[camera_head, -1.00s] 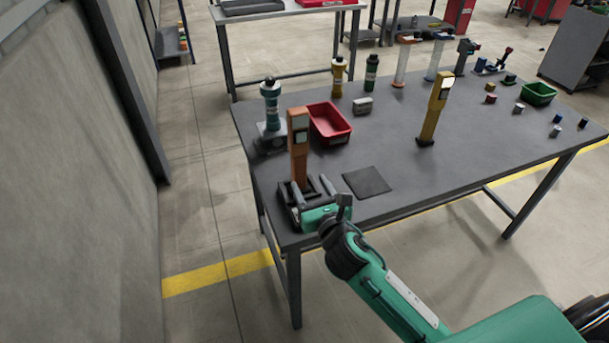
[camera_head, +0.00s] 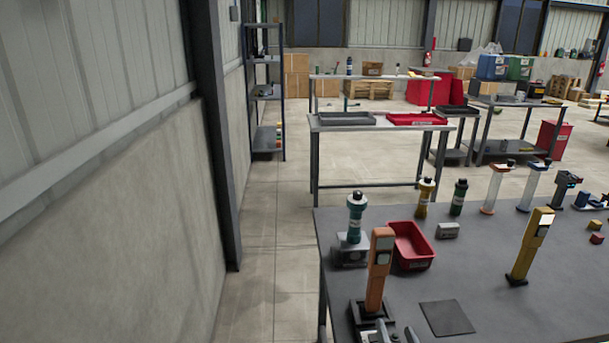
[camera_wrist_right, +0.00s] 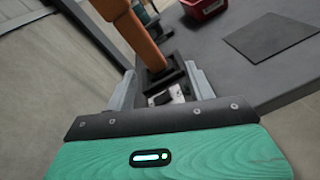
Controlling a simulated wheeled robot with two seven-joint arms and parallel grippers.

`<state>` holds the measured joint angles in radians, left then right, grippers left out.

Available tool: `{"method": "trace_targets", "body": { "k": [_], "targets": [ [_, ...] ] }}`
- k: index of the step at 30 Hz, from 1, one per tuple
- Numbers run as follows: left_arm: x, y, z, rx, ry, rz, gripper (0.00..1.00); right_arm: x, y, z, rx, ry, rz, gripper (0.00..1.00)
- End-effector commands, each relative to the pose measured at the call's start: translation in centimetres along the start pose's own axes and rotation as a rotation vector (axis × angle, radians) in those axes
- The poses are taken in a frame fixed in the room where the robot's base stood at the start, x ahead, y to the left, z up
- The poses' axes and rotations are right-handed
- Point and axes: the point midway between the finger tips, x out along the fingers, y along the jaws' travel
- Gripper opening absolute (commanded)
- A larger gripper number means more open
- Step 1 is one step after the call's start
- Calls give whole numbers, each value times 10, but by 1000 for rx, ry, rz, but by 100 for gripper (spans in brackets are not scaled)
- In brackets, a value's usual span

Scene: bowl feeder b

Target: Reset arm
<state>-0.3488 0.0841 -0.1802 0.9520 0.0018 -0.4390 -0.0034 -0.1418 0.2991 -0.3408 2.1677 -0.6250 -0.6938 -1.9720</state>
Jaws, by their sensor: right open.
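My right gripper (camera_head: 394,336) shows only by its fingertips at the bottom edge of the head view. In the right wrist view the gripper (camera_wrist_right: 162,88) is open, its two grey fingers apart with nothing clamped between them. An orange upright device (camera_head: 378,272) stands in a black base (camera_head: 368,314) at the table's near left corner. It also shows in the right wrist view (camera_wrist_right: 135,32), with its base just beyond and between the fingers; I cannot tell if they touch. My left gripper is not in view.
The grey table (camera_head: 480,285) carries a red bin (camera_head: 412,262), a dark square pad (camera_head: 447,318), a yellow device (camera_head: 530,245) and a green-and-white bottle-like part (camera_head: 355,215). A concrete wall (camera_head: 110,240) stands left, with clear floor (camera_head: 272,270) between.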

Motion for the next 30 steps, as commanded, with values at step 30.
{"method": "trace_targets", "body": {
  "k": [30],
  "targets": [
    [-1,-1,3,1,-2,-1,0,-224,-84,-135,2146,0,-1354,54]
  ]
}}
